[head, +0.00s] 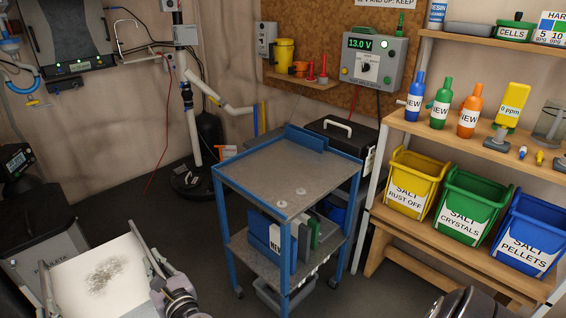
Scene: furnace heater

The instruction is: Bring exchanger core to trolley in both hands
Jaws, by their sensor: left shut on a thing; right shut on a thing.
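The exchanger core (118,270) is a pale, box-like block with a dark sooty patch on its face, at the lower left of the head view. My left gripper (48,287) is shut on its left side, and my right gripper (158,270) is shut on its right side. The core's lower part is cut off by the picture edge. The trolley (252,172) has a blue frame and a grey top shelf, and stands in the middle, right of the core and apart from it. Two small pale discs lie on its top, which is otherwise clear.
The trolley's lower shelf (240,243) carries upright panels, one marked NEW. A black case (345,140) stands behind the trolley. A wooden bench (410,232) with yellow, green and blue salt bins is at right. Grey floor (205,262) is open between core and trolley.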

